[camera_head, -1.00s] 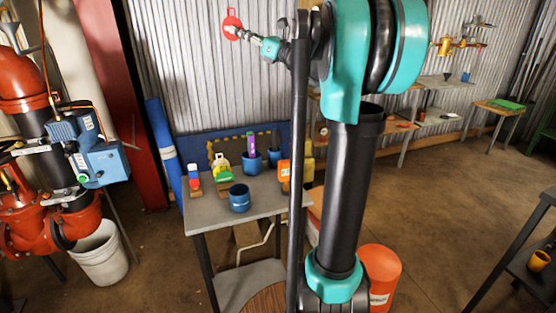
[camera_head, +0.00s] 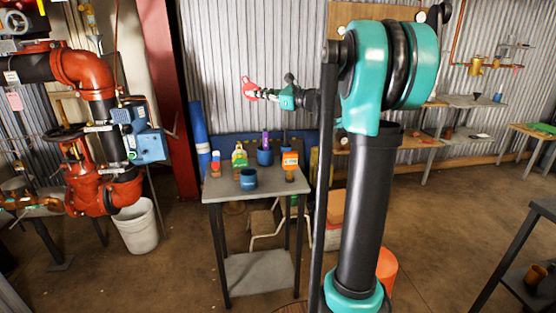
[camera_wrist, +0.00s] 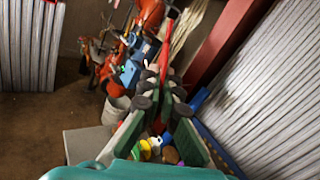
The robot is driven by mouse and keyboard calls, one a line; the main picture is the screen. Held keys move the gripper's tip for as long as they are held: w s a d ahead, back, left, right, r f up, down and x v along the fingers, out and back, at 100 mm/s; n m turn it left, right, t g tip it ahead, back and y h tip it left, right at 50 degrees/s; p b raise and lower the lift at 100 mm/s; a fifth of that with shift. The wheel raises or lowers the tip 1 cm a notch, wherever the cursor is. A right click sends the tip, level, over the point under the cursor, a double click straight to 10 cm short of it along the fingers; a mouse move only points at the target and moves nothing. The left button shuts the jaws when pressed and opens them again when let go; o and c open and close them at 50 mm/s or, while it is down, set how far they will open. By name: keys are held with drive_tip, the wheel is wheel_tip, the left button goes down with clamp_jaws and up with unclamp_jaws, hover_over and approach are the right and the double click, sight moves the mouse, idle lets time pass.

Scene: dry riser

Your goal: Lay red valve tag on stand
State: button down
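My gripper (camera_head: 266,94) is raised in the air, reaching left from my arm in the head view. A red tag (camera_head: 249,88), rounded in outline, is at its fingertips. In the wrist view the fingers (camera_wrist: 163,80) are close together around a thin red piece, which looks like the tag (camera_wrist: 164,57) seen nearly edge-on. I cannot tell whether this is the task's stand. Its corner also shows in the wrist view (camera_wrist: 88,143).
A blue cup (camera_head: 248,179), bottles and bins occupy the grey top. The large red riser pipework (camera_head: 92,75) with a blue box (camera_head: 150,145) stands left. A white bucket (camera_head: 136,228) is below it. Shelves (camera_head: 470,132) line the right wall.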

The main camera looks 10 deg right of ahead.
drive_tip(key=shift+w+d+f+n+g+h, duration=0.5)
drive_tip(key=shift+d+f+n+h, duration=1)
drive_tip(key=shift+f, duration=4.35)
drive_tip(key=shift+w+d+f+n+g+h, duration=0.6)
drive_tip(key=shift+f+n+h, duration=1.35)
drive_tip(key=shift+f, duration=3.85)
drive_tip(key=shift+w+d+f+n+g+h, duration=0.45)
drive_tip(key=shift+d+f+n+h, duration=1.3)
drive_tip(key=shift+f, duration=4.1)
drive_tip(key=shift+s+a+m+h, duration=0.2)
drive_tip(key=shift+a+m+h, duration=0.1)
drive_tip(key=c, duration=2.3)
unclamp_jaws()
drive_tip(key=o, duration=0.7)
drive_tip(key=shift+c, duration=0.2)
drive_tip(key=v, duration=0.7)
